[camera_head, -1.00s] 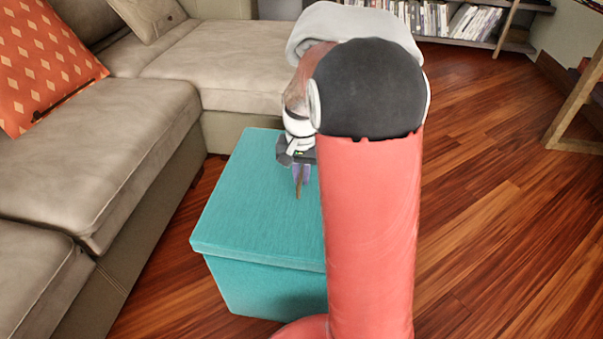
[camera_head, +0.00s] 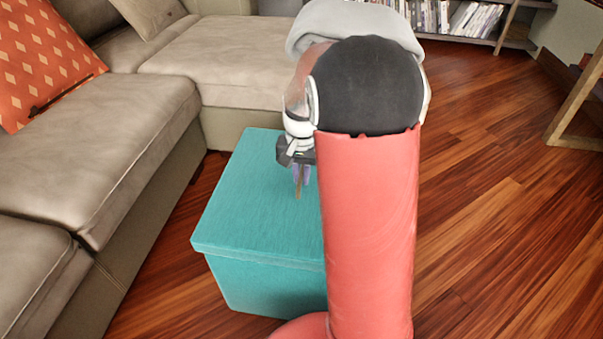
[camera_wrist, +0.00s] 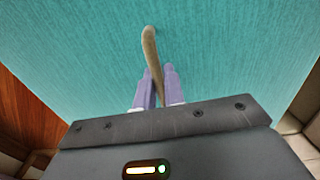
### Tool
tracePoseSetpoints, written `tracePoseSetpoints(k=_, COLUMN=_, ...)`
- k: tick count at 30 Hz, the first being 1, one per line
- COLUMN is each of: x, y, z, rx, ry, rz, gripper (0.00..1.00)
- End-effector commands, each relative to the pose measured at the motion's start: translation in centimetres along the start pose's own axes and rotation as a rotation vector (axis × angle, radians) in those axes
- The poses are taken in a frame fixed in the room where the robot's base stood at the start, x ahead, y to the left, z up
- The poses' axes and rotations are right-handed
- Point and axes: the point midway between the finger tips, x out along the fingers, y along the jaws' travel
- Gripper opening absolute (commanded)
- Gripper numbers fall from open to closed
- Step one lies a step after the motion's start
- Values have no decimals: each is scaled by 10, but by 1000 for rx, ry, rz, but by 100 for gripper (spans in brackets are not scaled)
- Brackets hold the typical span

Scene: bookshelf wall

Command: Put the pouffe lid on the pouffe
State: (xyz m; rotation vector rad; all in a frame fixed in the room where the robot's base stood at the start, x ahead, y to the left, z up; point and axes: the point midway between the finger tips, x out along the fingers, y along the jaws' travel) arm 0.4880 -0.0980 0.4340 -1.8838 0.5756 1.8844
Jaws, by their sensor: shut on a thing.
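The teal pouffe lid (camera_head: 255,210) lies on top of the teal pouffe (camera_head: 255,288) in the head view, with its front edge roughly lined up with the box below. Its right part is hidden behind my arm. The lid's teal top fills most of the wrist view (camera_wrist: 80,50). A tan strap-like handle (camera_wrist: 149,42) rises from it. My gripper (camera_head: 301,180) is above the lid, pointing down. In the wrist view its purple fingers (camera_wrist: 157,82) are shut on the tan handle. I cannot tell whether the lid is fully seated.
A grey-beige sofa (camera_head: 95,150) with an orange patterned cushion (camera_head: 42,62) runs along the left and behind the pouffe. A bookshelf (camera_head: 470,20) stands at the back. The wooden floor (camera_head: 490,220) on the right is clear. A wooden-legged piece of furniture (camera_head: 580,105) stands far right.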

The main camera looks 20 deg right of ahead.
Motion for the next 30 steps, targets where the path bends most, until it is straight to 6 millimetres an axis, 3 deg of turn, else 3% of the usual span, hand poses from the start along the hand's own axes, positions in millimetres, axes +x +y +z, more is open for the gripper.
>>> tracePoseSetpoints(k=5, x=-2, y=0, z=-1, rx=0, ry=3, rz=-1, gripper=0)
tracePoseSetpoints(k=6, x=-2, y=0, z=-1, rx=0, ry=3, rz=-1, gripper=14)
tracePoseSetpoints(k=11, x=-1, y=0, z=0, rx=0, ry=2, rz=-1, gripper=35)
tracePoseSetpoints(k=20, x=-1, y=0, z=0, rx=0, ry=-2, rz=1, gripper=36)
tracePoseSetpoints(k=30, x=-54, y=0, z=-1, rx=0, ry=4, rz=-1, gripper=36)
